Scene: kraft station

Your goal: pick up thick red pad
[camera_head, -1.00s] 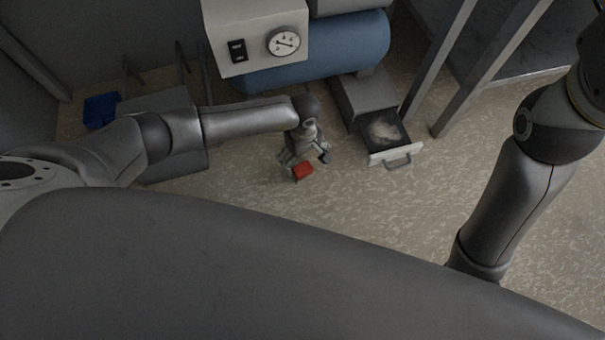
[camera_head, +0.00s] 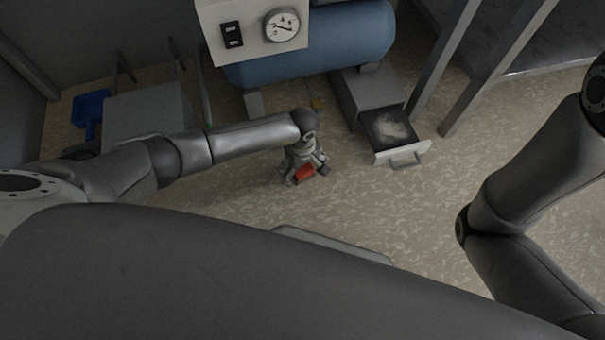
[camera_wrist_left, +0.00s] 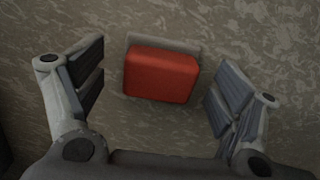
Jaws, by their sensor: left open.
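The thick red pad (camera_head: 305,174) lies on the floor below my left gripper in the head view. In the left wrist view the red pad (camera_wrist_left: 162,75) shows as a rounded red block with a grey strip along its far edge. My left gripper (camera_head: 307,177) is open, and it also shows in the left wrist view (camera_wrist_left: 158,85) with one finger on each side of the pad. Gaps show between both fingers and the pad. My right arm comes in at the right of the head view, and its gripper is out of sight.
An open drawer (camera_head: 401,153) with pale matter inside stands right of the gripper. Behind are a blue tank (camera_head: 330,45) and a grey box with a dial (camera_head: 283,25). A blue dustpan-like thing (camera_head: 90,108) lies far left. The floor right of the pad is clear.

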